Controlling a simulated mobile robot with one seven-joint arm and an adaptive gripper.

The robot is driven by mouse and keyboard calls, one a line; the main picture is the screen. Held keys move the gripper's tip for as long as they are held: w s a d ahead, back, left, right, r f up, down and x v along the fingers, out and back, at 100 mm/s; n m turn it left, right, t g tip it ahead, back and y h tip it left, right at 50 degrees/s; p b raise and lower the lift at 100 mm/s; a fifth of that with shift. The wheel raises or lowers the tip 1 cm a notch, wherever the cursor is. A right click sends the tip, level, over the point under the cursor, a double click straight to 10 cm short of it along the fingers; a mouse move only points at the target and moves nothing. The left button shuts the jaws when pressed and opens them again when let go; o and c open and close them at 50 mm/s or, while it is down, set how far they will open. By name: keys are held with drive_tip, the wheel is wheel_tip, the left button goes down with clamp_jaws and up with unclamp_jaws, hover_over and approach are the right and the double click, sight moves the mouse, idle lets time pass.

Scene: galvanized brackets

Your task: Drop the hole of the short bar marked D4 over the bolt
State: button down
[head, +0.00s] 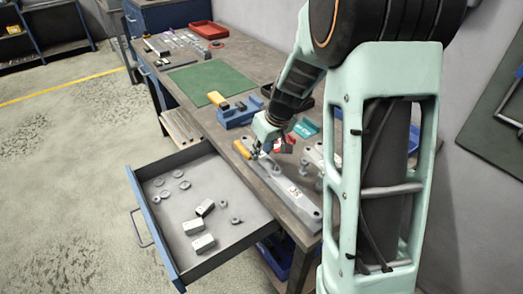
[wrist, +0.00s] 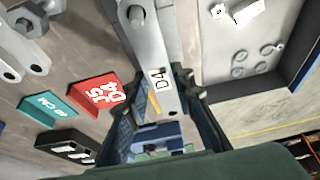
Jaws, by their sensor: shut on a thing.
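My gripper (wrist: 160,95) is shut on the short grey bar marked D4 (wrist: 158,76). The bar's white D4 label faces the wrist camera between the fingers. The bar runs away from the fingers toward the top of the wrist view, where a round feature shows near its far end; I cannot tell whether it is the open hole or a bolt in it. The bolt is not clearly distinguishable.
Other grey brackets (wrist: 30,50) lie to the left in the wrist view. A red holder (wrist: 95,92), a teal holder (wrist: 52,103) and a black tray (wrist: 68,145) stand nearby. An open drawer (head: 150,228) holds washers and white blocks. A green mat (head: 212,82) lies farther back.

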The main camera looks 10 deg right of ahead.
drive_tip(key=c, duration=1.6)
unclamp_jaws()
drive_tip(key=v, duration=1.2)
drive_tip(key=shift+s+d, duration=0.1)
